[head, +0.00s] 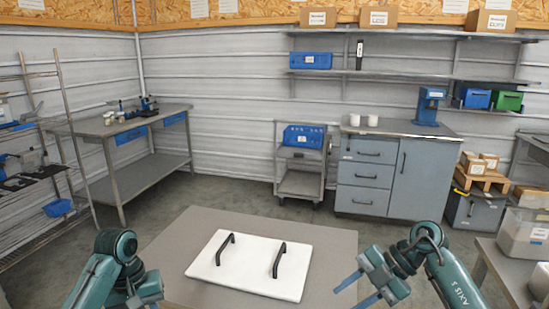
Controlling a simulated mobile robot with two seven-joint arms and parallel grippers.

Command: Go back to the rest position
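A white lid-like panel (225,275) with two black handles lies flat on the grey table (185,235) in front of me. My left gripper (140,304) is at the bottom left, beside the table's left part and apart from the panel; its fingertips are cut off or hidden at the frame's edge. My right gripper (357,290) is to the right of the panel, apart from it. Its two blue fingers are spread and nothing is between them.
A workbench (95,125) stands at the back left beside a wire rack. A grey cart (300,183) with a blue bin (304,136) and a grey cabinet (383,175) stand along the back wall. Clear bins (524,234) are at the right. Floor is free behind the table.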

